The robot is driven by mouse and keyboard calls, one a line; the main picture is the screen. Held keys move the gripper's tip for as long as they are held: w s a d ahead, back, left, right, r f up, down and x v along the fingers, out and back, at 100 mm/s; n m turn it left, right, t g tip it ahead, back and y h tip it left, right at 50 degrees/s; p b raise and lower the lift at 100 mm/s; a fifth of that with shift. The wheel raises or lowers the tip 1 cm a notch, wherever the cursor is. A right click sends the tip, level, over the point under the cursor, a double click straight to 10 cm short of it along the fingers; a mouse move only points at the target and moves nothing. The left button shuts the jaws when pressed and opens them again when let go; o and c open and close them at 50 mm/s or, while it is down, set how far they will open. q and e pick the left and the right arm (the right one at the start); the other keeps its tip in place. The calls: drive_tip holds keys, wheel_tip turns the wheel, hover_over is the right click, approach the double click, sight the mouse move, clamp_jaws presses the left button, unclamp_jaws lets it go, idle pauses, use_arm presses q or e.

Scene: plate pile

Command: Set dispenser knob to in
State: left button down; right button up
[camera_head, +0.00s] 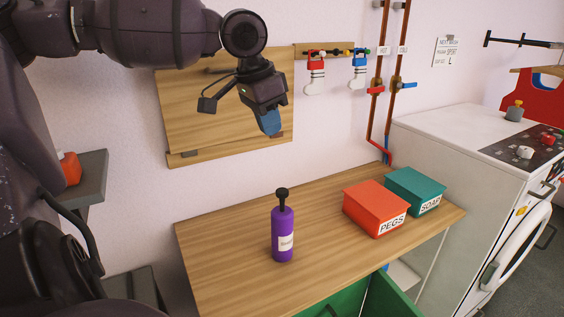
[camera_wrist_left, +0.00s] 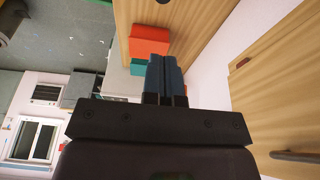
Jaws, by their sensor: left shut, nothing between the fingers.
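A white washing machine (camera_head: 440,135) stands at the right. Its dark top panel (camera_head: 535,148) carries a white knob (camera_head: 525,152) and a red knob (camera_head: 547,138). My left gripper (camera_head: 269,121) is shut and empty, raised in front of the wall board, far left of the machine. Its closed blue fingers (camera_wrist_left: 165,75) show in the left wrist view. My right gripper is not in view.
A purple pump bottle (camera_head: 283,238), a red pegs box (camera_head: 372,200) and a teal soap box (camera_head: 415,185) stand on the wooden table (camera_head: 215,250). Pipes with valves (camera_head: 376,90) run down the wall. A wooden board (camera_head: 195,120) hangs behind my gripper. The table's left part is clear.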

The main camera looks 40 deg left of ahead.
use_arm(q)
drive_tip(key=b, duration=0.4)
approach(279, 192)
drive_tip(key=w+f, duration=0.2)
drive_tip(key=f, duration=0.1)
drive_tip(key=w+f, duration=0.1)
drive_tip(key=shift+w+d+f, duration=0.1)
drive_tip(key=shift+d+f, duration=0.3)
drive_tip(key=shift+f, duration=0.95)
wheel_tip(279, 192, down, 4)
drive_tip(key=shift+r+b, duration=0.2)
drive_tip(key=shift+b, duration=0.5)
drive_tip(key=shift+f, duration=0.2)
drive_tip(key=shift+s, duration=0.25)
drive_tip(key=shift+r, duration=0.1)
